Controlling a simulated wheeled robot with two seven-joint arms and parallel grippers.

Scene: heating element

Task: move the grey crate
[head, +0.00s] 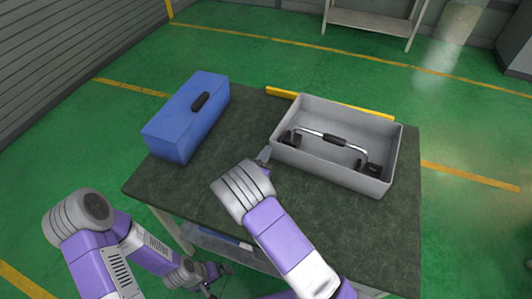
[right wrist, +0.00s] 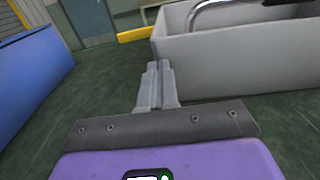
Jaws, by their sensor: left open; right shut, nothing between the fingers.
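The grey crate (head: 325,174) is an open box at the right of the dark table. It also shows in the right wrist view (right wrist: 235,62). A curved metal bar with a black grip (head: 335,141) and black end blocks is inside it. My right gripper (head: 264,155) is shut and empty, just left of the crate's near left corner. In the right wrist view its closed fingers (right wrist: 156,68) point at the crate's corner; I cannot tell whether they touch it. My left gripper (head: 217,280) is open and empty, low in front of the table's near edge.
A blue box (head: 185,118) with a black handle stands at the table's left; it also shows in the right wrist view (right wrist: 30,75). A yellow bar (head: 350,106) lies behind the crate. The table (head: 225,145) is bare between box and crate. A shelf (head: 370,22) stands at the back.

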